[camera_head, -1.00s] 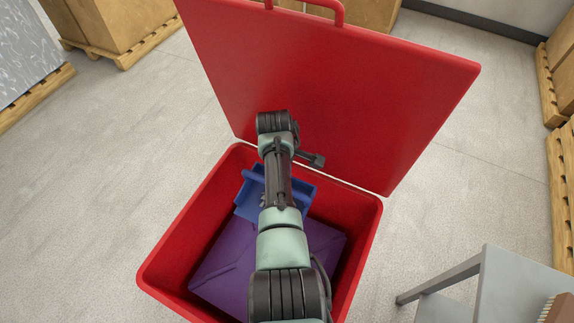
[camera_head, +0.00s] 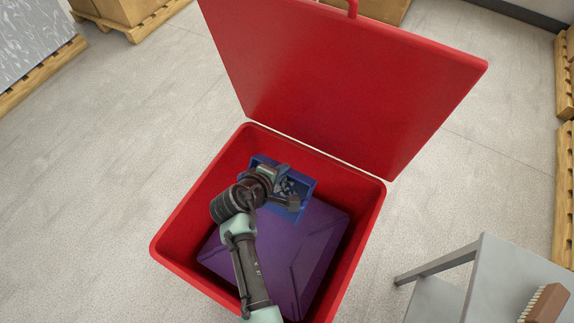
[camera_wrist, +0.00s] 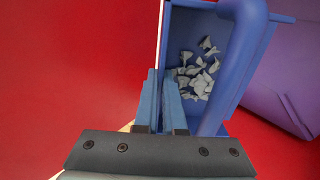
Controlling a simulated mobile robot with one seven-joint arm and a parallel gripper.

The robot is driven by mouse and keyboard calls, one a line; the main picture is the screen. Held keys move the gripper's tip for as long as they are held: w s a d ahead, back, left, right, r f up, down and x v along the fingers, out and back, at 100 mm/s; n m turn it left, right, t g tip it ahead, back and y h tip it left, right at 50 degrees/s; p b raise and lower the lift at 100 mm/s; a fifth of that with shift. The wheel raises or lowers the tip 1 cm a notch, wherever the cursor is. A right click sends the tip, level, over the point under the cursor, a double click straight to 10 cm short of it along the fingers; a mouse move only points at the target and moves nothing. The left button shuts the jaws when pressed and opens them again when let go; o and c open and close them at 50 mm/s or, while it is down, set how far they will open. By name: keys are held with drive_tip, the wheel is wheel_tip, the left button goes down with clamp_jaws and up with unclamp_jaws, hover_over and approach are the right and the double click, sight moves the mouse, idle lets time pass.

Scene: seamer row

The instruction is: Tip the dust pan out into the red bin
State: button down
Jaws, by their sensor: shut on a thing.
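The red bin (camera_head: 172,232) stands open on the floor, its lid (camera_head: 340,85) raised behind it. The blue dust pan (camera_head: 308,184) is within the bin's opening, near the back wall. It holds several grey shards, which show clearly in the wrist view, where the pan (camera_wrist: 205,22) has its open inside facing the camera. My gripper (camera_head: 284,201) is at the pan; in the wrist view its fingers (camera_wrist: 168,92) are shut at the pan's near side. The exact grip point is partly hidden by the fingers.
A purple object with sloped faces (camera_head: 318,238) fills much of the bin below the pan. A grey table (camera_head: 495,290) with a brown brush (camera_head: 546,304) stands at the lower right. Boxes on pallets (camera_head: 130,25) stand at the back. The floor on the left is clear.

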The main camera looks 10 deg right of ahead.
drive_tip(key=shift+s+a+t+h+b, duration=0.75)
drive_tip(key=shift+s+t+b, duration=0.25)
drive_tip(key=shift+b, duration=1.05)
drive_tip(key=shift+w+d+r+p, duration=0.1)
drive_tip(key=shift+r+p, duration=0.6)
drive_tip(key=shift+p, duration=0.05)
drive_tip(key=w+d+g+y+p, duration=0.1)
drive_tip(key=p, duration=0.2)
drive_tip(key=w+d+g+y+p, duration=0.1)
drive_tip(key=w+g+p, duration=0.1)
drive_tip(key=p, duration=0.1)
drive_tip(key=shift+d+f, duration=0.1)
drive_tip(key=shift+f, duration=0.3)
drive_tip(key=w+d+f+g+y+b, duration=0.3)
drive_tip(key=w+g+y+b, duration=0.1)
drive_tip(key=b, duration=0.5)
drive_tip(key=shift+w+d+f+g+b, duration=0.2)
drive_tip(key=shift+w+d+g+b, duration=0.15)
drive_tip(key=shift+g, duration=0.55)
drive_tip(key=shift+w+f+g+y+b, duration=0.2)
drive_tip(key=shift+g+y+b, duration=0.15)
drive_tip(key=shift+b, duration=0.85)
drive_tip(key=shift+w+b, duration=0.1)
drive_tip(key=shift+b, duration=1)
drive_tip(key=shift+r, duration=0.15)
